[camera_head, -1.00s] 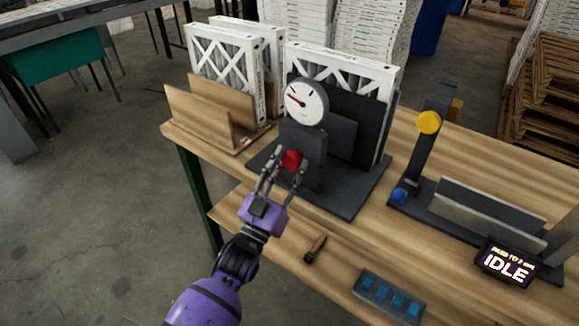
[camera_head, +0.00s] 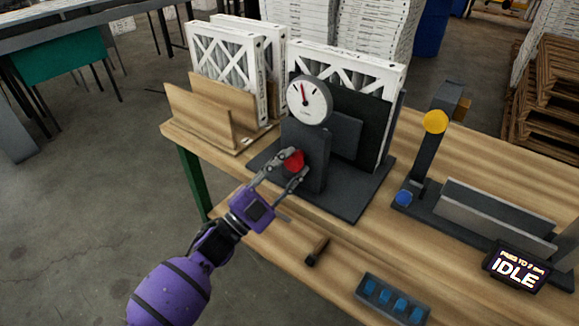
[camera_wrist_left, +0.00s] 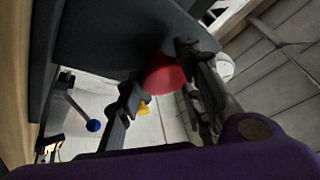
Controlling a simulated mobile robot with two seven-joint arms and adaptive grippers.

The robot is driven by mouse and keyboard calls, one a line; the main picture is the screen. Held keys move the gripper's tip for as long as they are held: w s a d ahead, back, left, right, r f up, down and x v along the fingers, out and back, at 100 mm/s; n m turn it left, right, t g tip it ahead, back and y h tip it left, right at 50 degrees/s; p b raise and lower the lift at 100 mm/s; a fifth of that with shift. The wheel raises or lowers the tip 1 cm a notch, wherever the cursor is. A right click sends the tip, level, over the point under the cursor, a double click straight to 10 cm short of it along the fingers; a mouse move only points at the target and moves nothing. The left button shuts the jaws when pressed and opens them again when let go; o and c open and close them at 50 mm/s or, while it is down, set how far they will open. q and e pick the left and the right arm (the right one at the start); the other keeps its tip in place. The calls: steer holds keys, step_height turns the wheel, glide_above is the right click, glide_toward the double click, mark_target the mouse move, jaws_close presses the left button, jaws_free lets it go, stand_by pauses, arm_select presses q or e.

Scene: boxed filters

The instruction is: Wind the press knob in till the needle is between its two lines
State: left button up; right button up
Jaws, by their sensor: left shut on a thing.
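The red press knob (camera_head: 293,161) is on the front of the dark press (camera_head: 315,150). My left gripper (camera_head: 286,171) is shut on the knob, with a finger on either side of it. The knob also shows between the fingers in the left wrist view (camera_wrist_left: 165,75). The round white dial (camera_head: 308,100) sits on top of the press. Its red needle points up and slightly left. Short dark marks show near the dial's upper rim, but they are too small to place the needle between them for certain. My right gripper is not in view.
Boxed filters (camera_head: 225,55) stand in a wooden rack at the left, and another filter (camera_head: 345,75) stands behind the press. A dark fixture with a yellow knob (camera_head: 436,122) and an IDLE display (camera_head: 516,268) is at the right. A small brush-like tool (camera_head: 317,252) and a blue-celled tray (camera_head: 392,298) lie in front.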

arm_select(q)
steer(key=shift+s+d+f, duration=0.1)
steer(key=shift+d, duration=0.05)
stand_by(0.3)
steer(key=o, duration=1)
steer(key=shift+d, duration=0.1)
steer(key=shift+o, duration=0.2)
steer(key=shift+s+a+f, duration=0.2)
steer(key=shift+s+a, duration=0.05)
steer(key=shift+a, duration=0.2)
steer(key=v, duration=1.1)
